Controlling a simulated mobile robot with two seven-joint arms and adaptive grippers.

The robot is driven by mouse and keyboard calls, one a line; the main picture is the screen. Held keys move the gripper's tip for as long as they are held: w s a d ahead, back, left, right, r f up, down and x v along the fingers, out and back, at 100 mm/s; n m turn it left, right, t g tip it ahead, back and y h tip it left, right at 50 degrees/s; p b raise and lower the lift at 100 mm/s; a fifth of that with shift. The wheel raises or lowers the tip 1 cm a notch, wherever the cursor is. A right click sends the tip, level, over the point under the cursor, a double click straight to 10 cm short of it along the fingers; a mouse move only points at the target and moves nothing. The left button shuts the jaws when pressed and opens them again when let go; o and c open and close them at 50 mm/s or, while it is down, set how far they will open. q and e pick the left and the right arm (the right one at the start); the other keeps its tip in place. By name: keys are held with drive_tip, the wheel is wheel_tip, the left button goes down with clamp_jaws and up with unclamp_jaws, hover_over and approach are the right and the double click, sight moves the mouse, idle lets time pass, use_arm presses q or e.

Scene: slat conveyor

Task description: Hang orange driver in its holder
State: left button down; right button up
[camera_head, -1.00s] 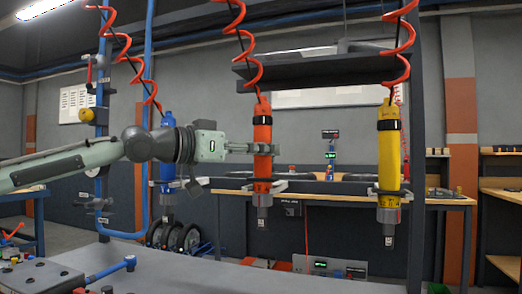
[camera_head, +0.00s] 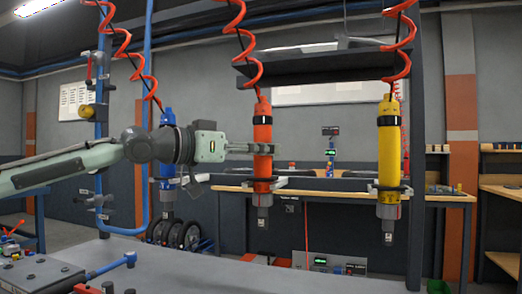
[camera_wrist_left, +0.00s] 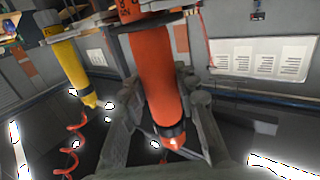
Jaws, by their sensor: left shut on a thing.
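The orange driver (camera_head: 262,130) hangs upright in the head view, below a red coiled hose, its lower part at a grey ring-like holder (camera_head: 278,182). My left gripper (camera_head: 262,149) is shut on the orange driver's body, above the holder. I cannot tell whether the driver is fully seated in the holder. In the left wrist view the orange driver (camera_wrist_left: 153,80) lies between the gripper's fingers. My right gripper is not in view.
A blue driver (camera_head: 167,170) is partly behind my left arm. A yellow driver (camera_head: 389,150) stands upright in a holder to the right. A dark shelf (camera_head: 320,69) is above. A grey worktop (camera_head: 200,268) is below, with tools at its left.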

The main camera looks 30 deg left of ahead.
use_arm(q)
drive_tip(key=shift+f, duration=0.2)
idle(0.3)
drive_tip(key=c, duration=1.1)
unclamp_jaws()
drive_tip(key=shift+o, duration=0.2)
drive_tip(key=shift+f, duration=0.15)
drive_tip(key=shift+s+a+r, duration=0.15)
drive_tip(key=shift+s+a, duration=0.05)
drive_tip(key=shift+s, duration=0.2)
drive_tip(key=shift+s+a+r, duration=0.1)
drive_tip(key=shift+s+a, duration=0.05)
drive_tip(key=shift+s, duration=0.25)
drive_tip(key=v, duration=1)
drive_tip(key=shift+s, duration=0.2)
drive_tip(key=shift+f, duration=0.1)
